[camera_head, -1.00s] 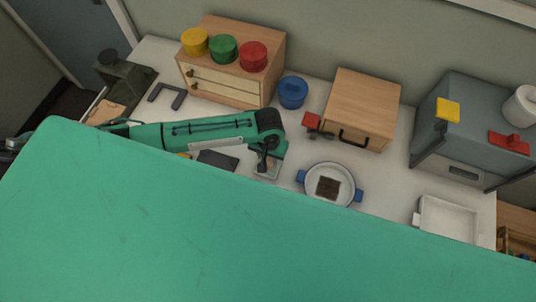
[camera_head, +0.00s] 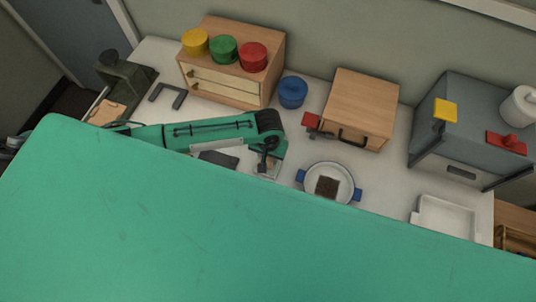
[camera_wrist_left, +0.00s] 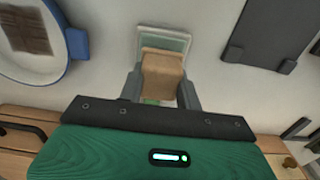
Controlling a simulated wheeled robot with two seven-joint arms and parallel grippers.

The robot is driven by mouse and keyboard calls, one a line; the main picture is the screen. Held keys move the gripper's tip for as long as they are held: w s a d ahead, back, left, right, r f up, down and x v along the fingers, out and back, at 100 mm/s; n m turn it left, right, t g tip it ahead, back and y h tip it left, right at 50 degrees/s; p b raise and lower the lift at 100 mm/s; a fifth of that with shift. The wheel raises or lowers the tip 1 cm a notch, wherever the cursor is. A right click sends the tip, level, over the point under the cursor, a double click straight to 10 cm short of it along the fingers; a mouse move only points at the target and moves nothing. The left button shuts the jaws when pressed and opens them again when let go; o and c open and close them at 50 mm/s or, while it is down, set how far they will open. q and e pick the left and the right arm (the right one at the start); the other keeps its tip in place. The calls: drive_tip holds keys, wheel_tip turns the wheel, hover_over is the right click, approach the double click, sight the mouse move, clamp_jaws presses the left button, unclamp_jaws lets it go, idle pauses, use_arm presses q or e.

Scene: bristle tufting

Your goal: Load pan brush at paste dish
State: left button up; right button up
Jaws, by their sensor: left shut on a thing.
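My left gripper (camera_head: 268,160) is over a small pale square dish (camera_head: 262,174), likely the paste dish, at the middle of the counter. In the left wrist view the gripper (camera_wrist_left: 162,82) is shut on a tan wooden block (camera_wrist_left: 163,66), which looks like the pan brush's handle. The dish (camera_wrist_left: 166,38) shows just beyond the block. The brush's bristles and any contact with paste are hidden. A white pan (camera_head: 342,170) with blue handles and a dark brown patch inside stands to the right; it also shows in the left wrist view (camera_wrist_left: 55,72). My right gripper is out of view.
A dark flat plate (camera_head: 217,158) lies left of the dish. Behind stand a drawer cabinet (camera_head: 232,88) with coloured lids, a blue pot (camera_head: 292,92) and a wooden box (camera_head: 360,108). A grey oven (camera_head: 470,125) and white tray (camera_head: 447,217) are at the right.

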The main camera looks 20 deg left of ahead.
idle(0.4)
use_arm(q)
drive_tip(key=shift+f, duration=0.5)
idle(0.8)
wheel_tip(320, 180, up, 5)
drive_tip(key=p, duration=0.5)
drive_tip(key=shift+p, duration=0.35)
drive_tip(key=shift+r+p, duration=0.75)
drive_tip(key=shift+r, duration=0.3)
